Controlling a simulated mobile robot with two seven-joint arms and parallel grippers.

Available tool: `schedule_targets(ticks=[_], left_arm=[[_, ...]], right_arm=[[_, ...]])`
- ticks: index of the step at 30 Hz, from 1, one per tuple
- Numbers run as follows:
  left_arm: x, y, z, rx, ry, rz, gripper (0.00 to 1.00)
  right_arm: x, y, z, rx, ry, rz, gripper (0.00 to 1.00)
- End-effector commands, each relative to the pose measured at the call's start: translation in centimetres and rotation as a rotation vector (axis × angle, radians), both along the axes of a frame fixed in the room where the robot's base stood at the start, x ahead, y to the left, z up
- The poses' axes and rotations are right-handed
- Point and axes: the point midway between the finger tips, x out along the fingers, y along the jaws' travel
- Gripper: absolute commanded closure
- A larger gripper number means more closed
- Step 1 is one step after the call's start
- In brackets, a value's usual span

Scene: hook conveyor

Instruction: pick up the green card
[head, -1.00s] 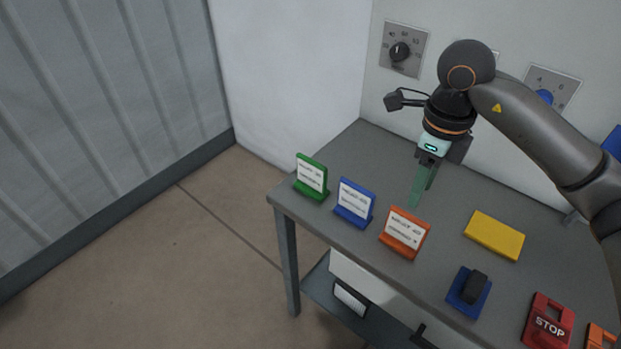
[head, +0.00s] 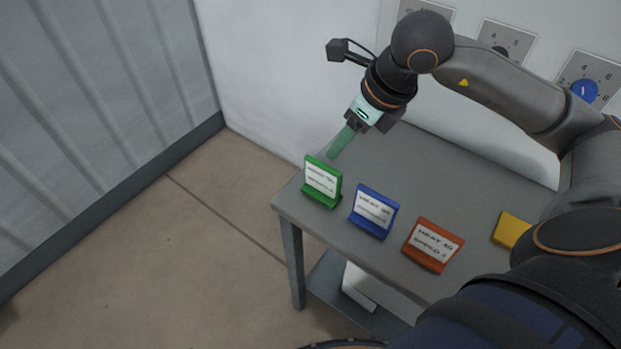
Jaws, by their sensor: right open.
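The green card (head: 322,182) is a small upright stand with a white label, near the left corner of the grey table (head: 420,182). My right gripper (head: 334,155) is just behind and above it, with its greenish fingers pointing down and left towards it. The fingers look apart from the card and hold nothing that I can see. The gap between the fingers is hard to make out from this angle. My left gripper is not in view.
A blue card (head: 373,212) and an orange card (head: 432,245) stand in a row to the right of the green one. A yellow block (head: 509,230) is partly hidden by my arm. A wall with dials (head: 583,90) is behind the table. The table top behind the cards is clear.

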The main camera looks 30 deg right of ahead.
Motion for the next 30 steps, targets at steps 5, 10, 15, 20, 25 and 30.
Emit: schedule_targets(ticks=[5, 10, 15, 20, 25, 30], left_arm=[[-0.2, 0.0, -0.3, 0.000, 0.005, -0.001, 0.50], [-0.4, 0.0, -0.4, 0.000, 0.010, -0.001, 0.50], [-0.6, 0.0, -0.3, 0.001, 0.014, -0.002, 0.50], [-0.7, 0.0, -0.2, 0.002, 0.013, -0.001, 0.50], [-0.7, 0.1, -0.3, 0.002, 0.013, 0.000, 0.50], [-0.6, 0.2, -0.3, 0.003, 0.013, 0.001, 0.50]], right_arm=[[1.1, 0.6, -3.3, 0.002, 0.006, 0.002, 0.50], [1.8, 0.8, -4.9, 0.001, 0.003, 0.002, 0.50], [2.2, 1.2, -6.2, 0.002, 0.006, 0.003, 0.50], [3.0, 1.7, -8.6, 0.002, 0.005, 0.002, 0.50], [3.5, 1.9, -9.9, 0.000, 0.002, 0.003, 0.50], [3.6, 1.8, -10.0, -0.001, 0.002, 0.002, 0.50]])
